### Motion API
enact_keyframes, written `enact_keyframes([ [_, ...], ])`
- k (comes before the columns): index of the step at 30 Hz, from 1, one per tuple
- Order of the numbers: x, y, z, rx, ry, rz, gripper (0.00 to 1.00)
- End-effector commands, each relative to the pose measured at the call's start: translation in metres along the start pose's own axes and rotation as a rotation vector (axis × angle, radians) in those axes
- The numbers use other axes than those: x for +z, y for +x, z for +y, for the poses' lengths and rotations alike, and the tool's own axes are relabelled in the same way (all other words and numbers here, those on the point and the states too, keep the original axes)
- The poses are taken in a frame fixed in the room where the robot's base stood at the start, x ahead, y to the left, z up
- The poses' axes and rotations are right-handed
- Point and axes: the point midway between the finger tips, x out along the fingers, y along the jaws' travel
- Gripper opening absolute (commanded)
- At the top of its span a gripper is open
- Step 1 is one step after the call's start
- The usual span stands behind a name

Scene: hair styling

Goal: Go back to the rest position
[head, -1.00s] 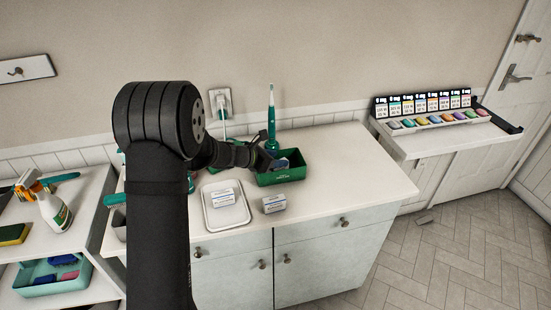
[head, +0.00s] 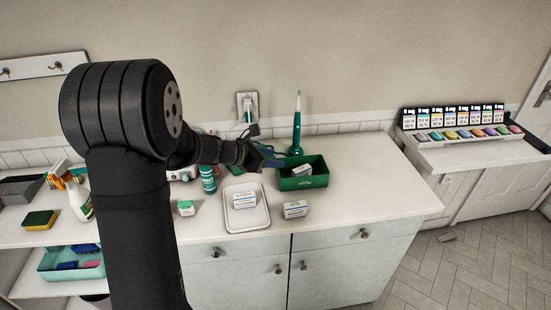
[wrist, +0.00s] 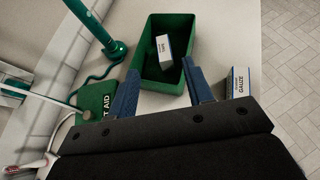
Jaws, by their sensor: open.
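My gripper (head: 268,157) is open and empty, above the counter at the left edge of the green bin (head: 303,181). In the wrist view its two blue fingers (wrist: 160,66) stand apart, with the bin (wrist: 148,72) beyond them. A white-and-blue box (head: 302,170) lies inside the bin, clear of the fingers; it also shows in the wrist view (wrist: 164,47). A gauze box (head: 295,209) sits on the counter in front of the bin. Another similar box (head: 243,199) lies on the white tray (head: 238,229).
A teal electric toothbrush (head: 297,125) stands upright behind the bin. A green first-aid case (wrist: 95,98) lies beside the bin. The counter's right side is clear.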

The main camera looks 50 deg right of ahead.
Motion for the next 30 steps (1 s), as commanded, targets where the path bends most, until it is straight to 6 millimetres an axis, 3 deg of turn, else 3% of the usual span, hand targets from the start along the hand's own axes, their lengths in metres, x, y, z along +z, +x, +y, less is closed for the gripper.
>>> enact_keyframes([
  [11,0.0,0.011,-0.001,-0.003,0.0,0.0,0.47],
  [30,-0.004,0.122,-0.001,-0.002,-0.001,0.001,0.47],
])
